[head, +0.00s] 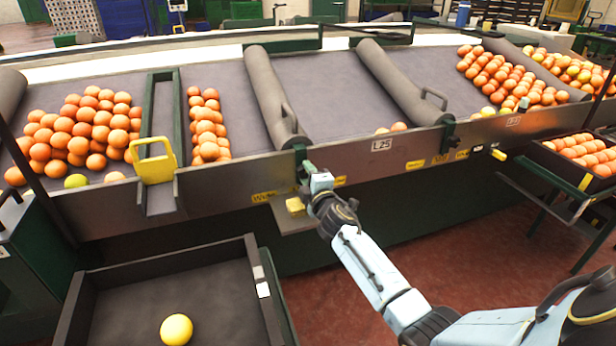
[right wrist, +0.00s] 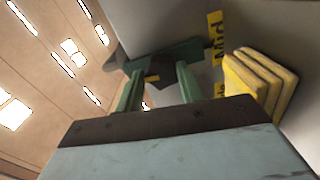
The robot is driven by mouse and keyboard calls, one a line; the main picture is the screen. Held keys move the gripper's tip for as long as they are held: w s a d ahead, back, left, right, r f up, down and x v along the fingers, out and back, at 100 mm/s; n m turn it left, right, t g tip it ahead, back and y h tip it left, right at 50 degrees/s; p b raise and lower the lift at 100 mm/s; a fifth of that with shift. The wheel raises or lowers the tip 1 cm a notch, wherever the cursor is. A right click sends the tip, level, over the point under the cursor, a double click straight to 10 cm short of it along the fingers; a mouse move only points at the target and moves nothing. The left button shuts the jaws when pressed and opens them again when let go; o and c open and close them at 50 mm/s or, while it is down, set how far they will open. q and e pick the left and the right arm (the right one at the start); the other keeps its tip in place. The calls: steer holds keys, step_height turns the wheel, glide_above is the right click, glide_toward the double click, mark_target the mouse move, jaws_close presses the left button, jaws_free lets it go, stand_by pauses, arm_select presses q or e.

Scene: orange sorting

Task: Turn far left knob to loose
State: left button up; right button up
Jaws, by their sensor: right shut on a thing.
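My right gripper (head: 308,172) reaches up to the metal front edge of the sorting table, at the foot of the left grey roller divider (head: 270,95). In the right wrist view its two green fingers (right wrist: 160,88) stand on either side of a dark knob (right wrist: 158,68) and are shut on it. A green bracket (right wrist: 188,55) lies behind the knob. In the head view the gripper mostly hides the knob. Yellow labels (head: 265,197) sit on the edge beside it; one reads "Mid" in the wrist view (right wrist: 216,38). My left gripper is not in view.
A yellow block (head: 295,205) is just below the gripper. A dark crate (head: 92,285) with one yellow fruit (head: 176,329) stands at lower left. Oranges (head: 85,130) lie in the table's lanes. A second grey roller divider (head: 400,85) is to the right.

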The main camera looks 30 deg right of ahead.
steer(key=shift+n, duration=0.8)
steer(key=o, duration=1)
steer(key=shift+s, duration=0.1)
